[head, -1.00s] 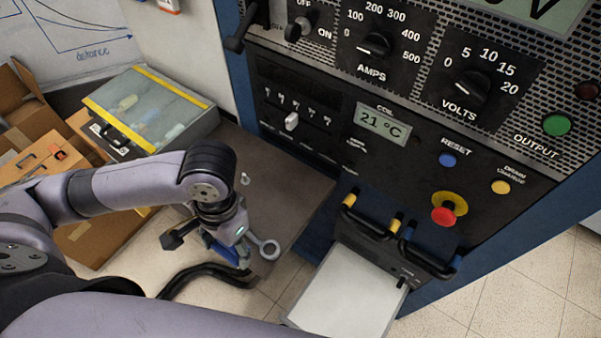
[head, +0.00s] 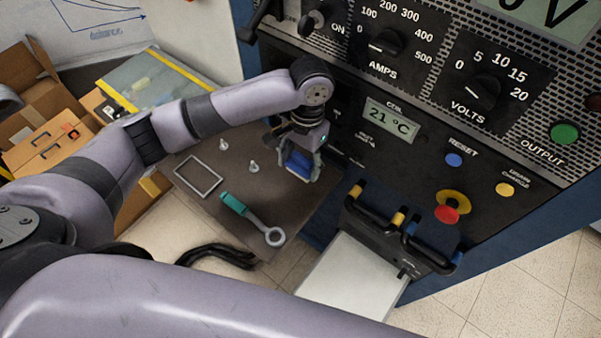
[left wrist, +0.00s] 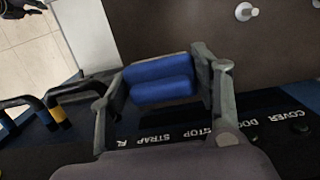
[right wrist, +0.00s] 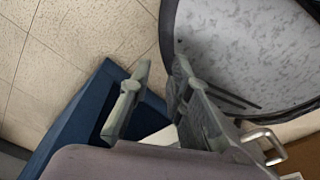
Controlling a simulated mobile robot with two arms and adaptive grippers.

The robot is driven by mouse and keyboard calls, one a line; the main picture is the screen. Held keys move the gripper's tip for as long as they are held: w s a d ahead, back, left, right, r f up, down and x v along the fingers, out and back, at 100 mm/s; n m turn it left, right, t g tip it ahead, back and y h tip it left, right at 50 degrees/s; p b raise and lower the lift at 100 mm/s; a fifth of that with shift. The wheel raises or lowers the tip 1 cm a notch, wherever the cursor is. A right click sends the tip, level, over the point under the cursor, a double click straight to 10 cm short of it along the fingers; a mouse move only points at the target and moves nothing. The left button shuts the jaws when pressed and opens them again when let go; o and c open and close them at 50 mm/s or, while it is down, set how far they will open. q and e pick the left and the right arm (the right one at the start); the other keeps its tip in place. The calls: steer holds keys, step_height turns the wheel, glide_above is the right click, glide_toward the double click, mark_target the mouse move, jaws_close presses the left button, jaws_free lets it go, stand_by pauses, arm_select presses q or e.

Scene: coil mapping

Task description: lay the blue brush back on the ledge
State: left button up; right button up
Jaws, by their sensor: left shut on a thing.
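My left gripper (head: 303,160) is shut on the blue brush (head: 298,164). It holds the brush over the back right part of the brown ledge (head: 290,205), close to the panel. In the left wrist view the blue brush (left wrist: 160,80) sits between both fingers of the left gripper (left wrist: 163,75), with the bare ledge (left wrist: 180,25) behind it. I cannot tell whether the brush touches the ledge. My right gripper (right wrist: 160,68) shows in the right wrist view, open and empty, with a modest gap between its fingers.
A teal-handled ring tool (head: 252,218), a rectangular outline (head: 198,175) and small pale pegs (head: 254,167) are on the ledge. The control panel (head: 410,140) rises behind, with handles (head: 375,215) at right. A black cable (head: 218,256) lies below. A round grey-topped thing (right wrist: 245,50) is near the right gripper.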

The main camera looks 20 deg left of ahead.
mark_target(300, 185)
arm_select(q)
steer(key=shift+s+a+f, duration=0.15)
steer(key=shift+f, duration=0.7)
step_height(300, 185, down, 4)
steer(key=shift+r+p, duration=0.1)
steer(key=shift+p, duration=0.25)
steer(key=shift+f, duration=0.25)
steer(key=shift+w+f, duration=0.15)
steer(key=shift+w, duration=0.05)
arm_select(e)
steer(key=shift+s+d+r, duration=0.3)
steer(key=shift+s+r, duration=0.2)
steer(key=shift+s, duration=0.25)
arm_select(q)
steer(key=o, duration=1)
steer(key=shift+f, duration=0.15)
steer(key=o, duration=0.5)
arm_select(e)
steer(key=shift+w+a, duration=0.2)
steer(key=shift+a, duration=0.05)
